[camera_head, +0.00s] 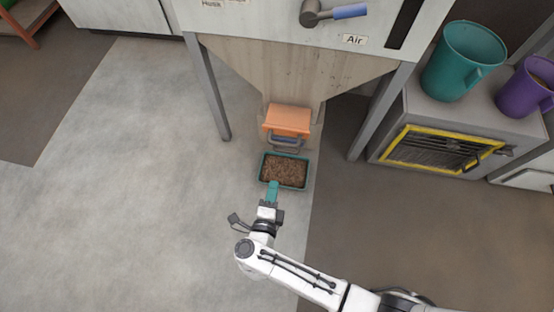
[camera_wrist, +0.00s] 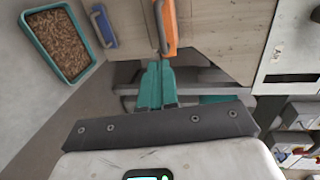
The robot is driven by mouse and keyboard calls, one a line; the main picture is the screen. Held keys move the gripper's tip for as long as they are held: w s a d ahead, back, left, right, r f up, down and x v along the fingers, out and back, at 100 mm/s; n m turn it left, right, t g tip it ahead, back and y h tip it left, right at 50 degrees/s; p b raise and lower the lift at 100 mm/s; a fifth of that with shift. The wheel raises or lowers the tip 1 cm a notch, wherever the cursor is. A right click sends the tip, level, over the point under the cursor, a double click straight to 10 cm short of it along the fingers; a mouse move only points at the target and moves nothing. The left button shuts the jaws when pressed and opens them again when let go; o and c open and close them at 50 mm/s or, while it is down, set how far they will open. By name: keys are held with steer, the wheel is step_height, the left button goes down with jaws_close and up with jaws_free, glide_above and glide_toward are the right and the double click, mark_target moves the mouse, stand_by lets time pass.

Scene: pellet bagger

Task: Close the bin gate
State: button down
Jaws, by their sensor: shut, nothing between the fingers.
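The bin gate (camera_head: 287,120) is an orange piece at the foot of the wooden hopper, with a grey bar and a blue part below it. Whether it is open or shut I cannot tell. In the wrist view the orange piece (camera_wrist: 170,28) and a separate blue handle (camera_wrist: 104,25) show at the top. My gripper (camera_head: 272,184) has teal fingers, shut and empty, in front of the hopper. In the head view they overlap the tray's near edge; in the wrist view the fingertips (camera_wrist: 158,64) appear just below the orange piece. Contact is unclear.
A green tray (camera_head: 262,172) full of brown pellets sits below the gate. Grey hopper legs (camera_head: 211,95) stand either side. A blue-handled lever (camera_head: 349,11) is above, by an "Air" label. At right, a grey cabinet (camera_head: 415,112) carries a teal mug and a purple mug. Floor at left is clear.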

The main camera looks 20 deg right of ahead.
steer(key=b+x, duration=0.4)
steer(key=x, duration=0.9)
steer(key=shift+w+d, duration=0.3)
